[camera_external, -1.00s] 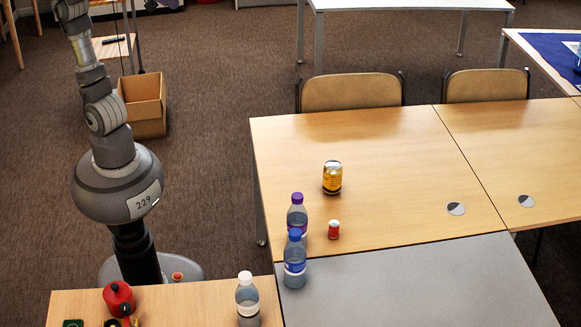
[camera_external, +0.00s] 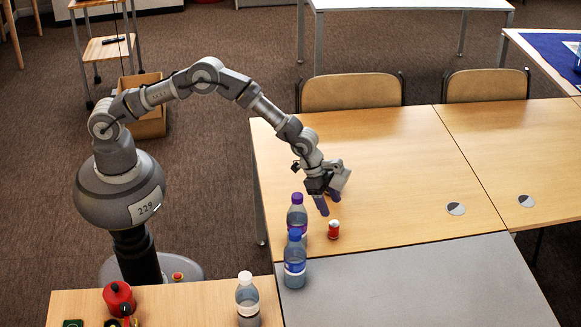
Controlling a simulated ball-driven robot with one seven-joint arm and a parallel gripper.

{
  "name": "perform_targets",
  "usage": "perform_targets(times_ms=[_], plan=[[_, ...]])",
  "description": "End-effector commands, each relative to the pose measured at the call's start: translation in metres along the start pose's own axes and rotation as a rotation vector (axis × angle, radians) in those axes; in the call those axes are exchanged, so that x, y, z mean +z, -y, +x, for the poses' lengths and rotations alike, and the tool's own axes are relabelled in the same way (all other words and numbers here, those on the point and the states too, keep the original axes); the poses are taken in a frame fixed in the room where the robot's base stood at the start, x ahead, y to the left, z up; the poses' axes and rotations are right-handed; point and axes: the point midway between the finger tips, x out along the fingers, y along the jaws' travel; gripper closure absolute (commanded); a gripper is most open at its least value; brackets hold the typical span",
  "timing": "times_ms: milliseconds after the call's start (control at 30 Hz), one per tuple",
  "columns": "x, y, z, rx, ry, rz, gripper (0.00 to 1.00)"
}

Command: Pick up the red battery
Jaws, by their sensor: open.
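The red battery (camera_external: 333,230), a small upright red cylinder with a pale top, stands on the wooden table (camera_external: 400,190). My gripper (camera_external: 329,205) is open and empty. It points down just above and behind the battery, with its fingertips close to the battery's top. I cannot tell whether a fingertip touches it.
A purple-capped bottle (camera_external: 297,218) and a blue-capped bottle (camera_external: 294,262) stand close to the battery's left. A white-capped bottle (camera_external: 247,300) stands on the front table. My gripper hides the yellow can's spot.

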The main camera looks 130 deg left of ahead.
Motion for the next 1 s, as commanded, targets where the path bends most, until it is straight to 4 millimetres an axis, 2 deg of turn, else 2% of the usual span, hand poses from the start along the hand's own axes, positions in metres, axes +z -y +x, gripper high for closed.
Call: perform_targets(times_ms=[33,133,533,667,900,1000], plan=[[0.013,0.004,0.016,0.011,0.016,-0.011,0.36],[0.025,0.008,0.035,0.02,0.031,-0.019,0.36],[0.028,0.005,0.098,0.021,0.034,-0.019,0.36],[0.026,0.005,0.108,0.02,0.032,-0.019,0.36],[0.025,0.005,0.108,0.02,0.032,-0.019,0.36],[0.025,0.005,0.108,0.02,0.032,-0.019,0.59]])
